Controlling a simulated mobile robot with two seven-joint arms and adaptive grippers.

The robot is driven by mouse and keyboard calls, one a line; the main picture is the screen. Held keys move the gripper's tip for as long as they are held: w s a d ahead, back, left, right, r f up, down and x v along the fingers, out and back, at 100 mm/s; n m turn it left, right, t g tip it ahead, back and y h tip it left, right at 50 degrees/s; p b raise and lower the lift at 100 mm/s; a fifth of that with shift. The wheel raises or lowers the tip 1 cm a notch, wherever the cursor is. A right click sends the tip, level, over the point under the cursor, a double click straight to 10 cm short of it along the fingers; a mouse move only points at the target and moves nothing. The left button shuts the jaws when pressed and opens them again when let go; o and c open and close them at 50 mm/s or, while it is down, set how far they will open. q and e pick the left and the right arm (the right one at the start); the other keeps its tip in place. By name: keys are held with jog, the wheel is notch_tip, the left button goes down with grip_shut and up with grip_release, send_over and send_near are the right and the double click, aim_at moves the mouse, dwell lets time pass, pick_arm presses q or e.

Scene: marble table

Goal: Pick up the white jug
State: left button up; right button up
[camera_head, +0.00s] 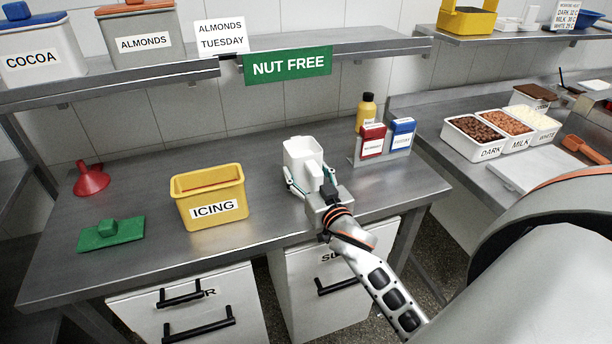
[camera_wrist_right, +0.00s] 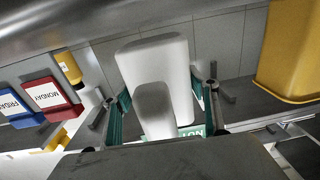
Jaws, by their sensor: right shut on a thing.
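The white jug (camera_head: 298,155) is over the metal table, left of the red and blue boxes. Its open top faces up in the head view. My right gripper (camera_head: 308,188) reaches it from the front and is shut on it, with a finger on each side. In the right wrist view the jug (camera_wrist_right: 157,62) fills the middle, between the green-padded fingers of the right gripper (camera_wrist_right: 162,103). The gripper hides its lower part, so I cannot tell whether its base touches the table. My left gripper is not in view.
Red (camera_head: 371,141) and blue (camera_head: 402,134) boxes and a yellow bottle (camera_head: 366,112) stand close on the right. A shelf (camera_head: 340,46) with a NUT FREE sign (camera_head: 288,65) hangs behind.

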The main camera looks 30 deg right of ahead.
pick_arm(q)
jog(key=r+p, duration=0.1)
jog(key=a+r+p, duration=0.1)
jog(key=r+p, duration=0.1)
jog(key=p, duration=0.1)
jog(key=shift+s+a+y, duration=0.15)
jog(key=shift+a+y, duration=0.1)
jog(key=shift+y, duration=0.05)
pick_arm(e)
notch_tip(320, 180, up, 18)
jog(key=shift+r, duration=0.15)
jog(key=o, duration=0.9)
jog(key=c, duration=0.6)
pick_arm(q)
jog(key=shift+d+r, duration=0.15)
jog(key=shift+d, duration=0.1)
pick_arm(e)
jog(key=shift+o, duration=0.2)
